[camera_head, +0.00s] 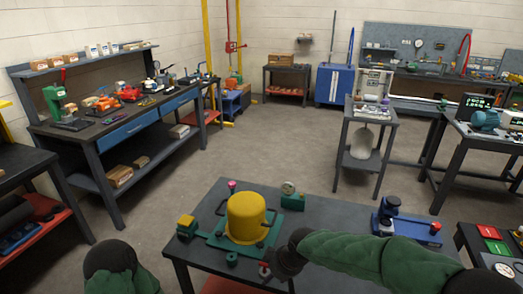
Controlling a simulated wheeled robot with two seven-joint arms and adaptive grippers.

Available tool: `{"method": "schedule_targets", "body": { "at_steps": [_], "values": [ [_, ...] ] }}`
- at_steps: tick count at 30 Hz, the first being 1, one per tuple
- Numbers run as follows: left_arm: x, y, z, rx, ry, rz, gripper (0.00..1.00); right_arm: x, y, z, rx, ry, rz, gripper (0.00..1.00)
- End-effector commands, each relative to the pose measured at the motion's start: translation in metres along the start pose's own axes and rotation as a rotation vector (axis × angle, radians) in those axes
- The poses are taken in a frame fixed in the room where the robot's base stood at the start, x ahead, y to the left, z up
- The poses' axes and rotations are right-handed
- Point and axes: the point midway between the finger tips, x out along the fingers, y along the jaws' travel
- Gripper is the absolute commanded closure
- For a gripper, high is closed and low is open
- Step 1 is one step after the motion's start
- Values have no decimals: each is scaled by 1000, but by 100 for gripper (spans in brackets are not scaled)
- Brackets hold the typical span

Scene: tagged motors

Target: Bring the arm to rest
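My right arm (375,260), in a green sleeve, reaches in from the lower right over the near dark table (335,215). Its dark end, where my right gripper (284,262) is, hangs over the table's front part, just right of a yellow domed motor (246,216). The fingers are too small and dark to tell open from shut, or whether they touch anything. The motor stands upright on a green base (222,241). My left arm (118,272) shows only as a dark and green rounded part at the lower left; its gripper is out of view.
On the near table are a small round gauge (288,188) and a blue device (402,222). A darker table (474,236) with red and green plates stands at the right edge. A long workbench (110,130) lines the left wall. The middle floor (270,140) is clear.

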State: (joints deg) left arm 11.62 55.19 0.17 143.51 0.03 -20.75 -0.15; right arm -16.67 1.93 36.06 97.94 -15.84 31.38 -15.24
Motion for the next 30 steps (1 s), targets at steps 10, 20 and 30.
{"method": "schedule_targets", "body": {
  "at_steps": [10, 20, 30],
  "values": [
    [0, 0, -1, 0, 2, 0, 56, 45, -1, 31, 110, -26, -45, 49],
    [0, 0, -1, 0, 2, 0, 56, 115, -12, 100, 339, -74, -110, 49],
    [0, 0, -1, 0, 2, 0, 56, 185, -51, 219, 731, -158, -150, 49]
  ]
}}
